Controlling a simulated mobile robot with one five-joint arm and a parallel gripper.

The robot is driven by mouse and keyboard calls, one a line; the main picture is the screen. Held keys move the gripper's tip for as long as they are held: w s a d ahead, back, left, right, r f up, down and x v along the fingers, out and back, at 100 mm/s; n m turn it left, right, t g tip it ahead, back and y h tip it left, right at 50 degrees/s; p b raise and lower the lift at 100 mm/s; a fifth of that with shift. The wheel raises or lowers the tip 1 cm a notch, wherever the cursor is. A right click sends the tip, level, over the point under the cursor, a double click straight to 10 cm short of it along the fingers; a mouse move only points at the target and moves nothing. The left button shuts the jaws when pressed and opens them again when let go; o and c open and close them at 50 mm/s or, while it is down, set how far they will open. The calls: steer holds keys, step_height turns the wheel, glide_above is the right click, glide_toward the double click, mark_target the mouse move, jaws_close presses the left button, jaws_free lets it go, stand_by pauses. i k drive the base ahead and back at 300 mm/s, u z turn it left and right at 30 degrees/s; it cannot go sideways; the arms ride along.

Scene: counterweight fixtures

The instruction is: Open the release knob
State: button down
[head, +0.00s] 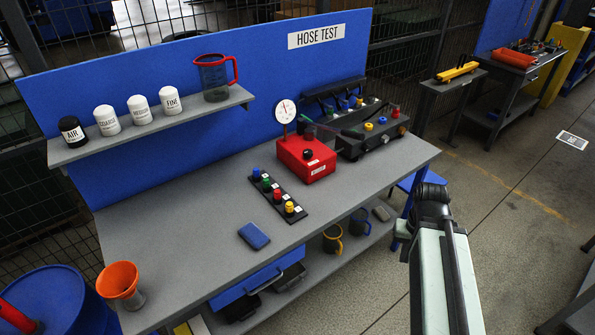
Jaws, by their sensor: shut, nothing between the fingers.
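A red box (297,168) stands on the grey bench, with a round white-faced gauge (285,111) rising above its back left. A black round knob (308,154) sits on the box's sloping face, above a small white label. It may be the release knob, but the label is too small to read and I cannot tell the knob's setting. My arm reaches in from the bottom right and ends in a dark joint, to the right of the bench and apart from the box. I see no fingers of my gripper.
A black strip with coloured knobs (278,197) lies left of the red box, a blue pad (254,235) in front. A dark case with hoses (367,137) stands behind right. An orange funnel (118,280) is at the front left. The bench's left half is mostly clear.

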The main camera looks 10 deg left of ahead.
mark_target(307, 154)
steer(key=u, duration=0.1)
steer(key=k, duration=0.2)
steer(key=u, duration=0.65)
steer(key=i, duration=1.05)
steer(key=u, duration=1.5)
steer(key=k, duration=1)
steer(key=z, duration=1.15)
steer(key=i, duration=0.15)
steer(key=z, duration=0.1)
